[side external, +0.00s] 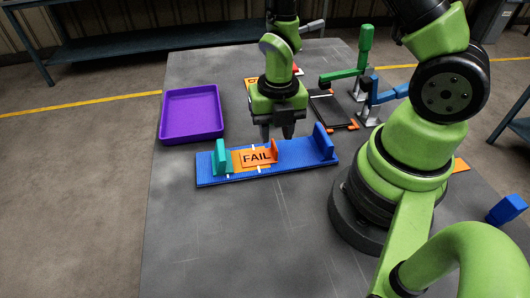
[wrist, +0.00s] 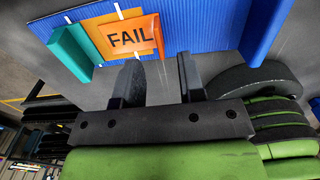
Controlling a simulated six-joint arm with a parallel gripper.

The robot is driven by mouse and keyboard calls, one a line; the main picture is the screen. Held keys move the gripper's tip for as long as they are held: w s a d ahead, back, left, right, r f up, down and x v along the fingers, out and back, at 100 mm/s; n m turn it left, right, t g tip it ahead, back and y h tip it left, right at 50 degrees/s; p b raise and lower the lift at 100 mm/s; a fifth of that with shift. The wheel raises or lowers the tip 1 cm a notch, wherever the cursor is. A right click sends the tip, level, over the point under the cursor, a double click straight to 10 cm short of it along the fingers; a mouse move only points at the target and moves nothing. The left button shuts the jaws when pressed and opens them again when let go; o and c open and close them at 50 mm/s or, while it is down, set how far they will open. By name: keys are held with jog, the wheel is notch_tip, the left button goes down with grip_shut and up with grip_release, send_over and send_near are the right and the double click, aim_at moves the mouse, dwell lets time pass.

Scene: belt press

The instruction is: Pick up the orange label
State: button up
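The orange label (side external: 250,160) reads "FAIL" and lies flat on the blue ribbed plate (side external: 290,163). It also shows at the top of the wrist view (wrist: 115,40). A teal block (side external: 220,158) stands at its left end and a small orange upright piece (side external: 274,150) at its right end. A tall blue block (side external: 323,142) stands at the plate's right end. My gripper (side external: 279,134) is above and just behind the plate, to the right of the label. In the wrist view its two fingers (wrist: 162,75) are apart with nothing between them.
A purple tray (side external: 191,138) sits to the left. A device with a green lever (side external: 362,55) and a blue handle (side external: 385,96) stands at the back right beside a dark framed plate (side external: 330,108). The table's front left (side external: 220,240) is clear.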

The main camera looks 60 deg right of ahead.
aim_at(275, 146)
jog(key=shift+f, duration=2.5)
grip_shut()
